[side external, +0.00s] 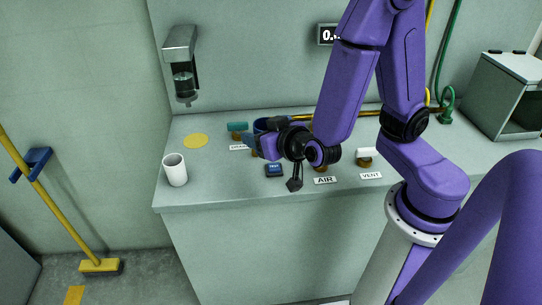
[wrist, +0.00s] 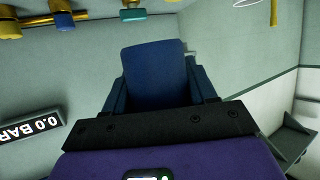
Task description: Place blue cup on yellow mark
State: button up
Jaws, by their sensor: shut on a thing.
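The blue cup (side external: 268,124) shows partly behind my gripper (side external: 257,144) in the side view, above the back half of the counter. In the wrist view the blue cup (wrist: 155,68) fills the middle, between the two fingers of my gripper (wrist: 160,88). My gripper is shut on it. I cannot tell exactly how far the cup is above the counter. The yellow mark (side external: 195,140) is a flat, bare disc on the counter, left of my gripper.
A white cup (side external: 175,170) stands at the counter's front left, near the yellow mark. A dispenser (side external: 181,65) hangs on the wall behind. A grey cabinet (side external: 502,95) stands at right.

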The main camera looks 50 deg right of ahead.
jog(key=w+d+f+n+y, duration=0.3)
jog(key=w+d+f, duration=0.1)
jog(key=w+d, duration=0.4)
jog(key=shift+w+f+y, duration=0.3)
jog(key=shift+w+f, duration=0.05)
jog(key=shift+w, duration=0.35)
jog(key=shift+a+r, duration=0.1)
jog(key=s+a+r+m+h, duration=0.1)
jog(key=s+a, duration=0.1)
jog(key=s, duration=0.1)
jog(key=s+a+r+m+h, duration=0.1)
jog(key=s+a+r, duration=0.1)
jog(key=s+a, duration=0.1)
jog(key=s+a+r+m+h, duration=0.1)
jog(key=s+a, duration=0.2)
jog(key=s, duration=0.1)
jog(key=shift+r+h, duration=0.25)
jog(key=shift+h, duration=0.15)
jog(key=shift+s, duration=0.55)
jog(key=shift+w+a, duration=0.1)
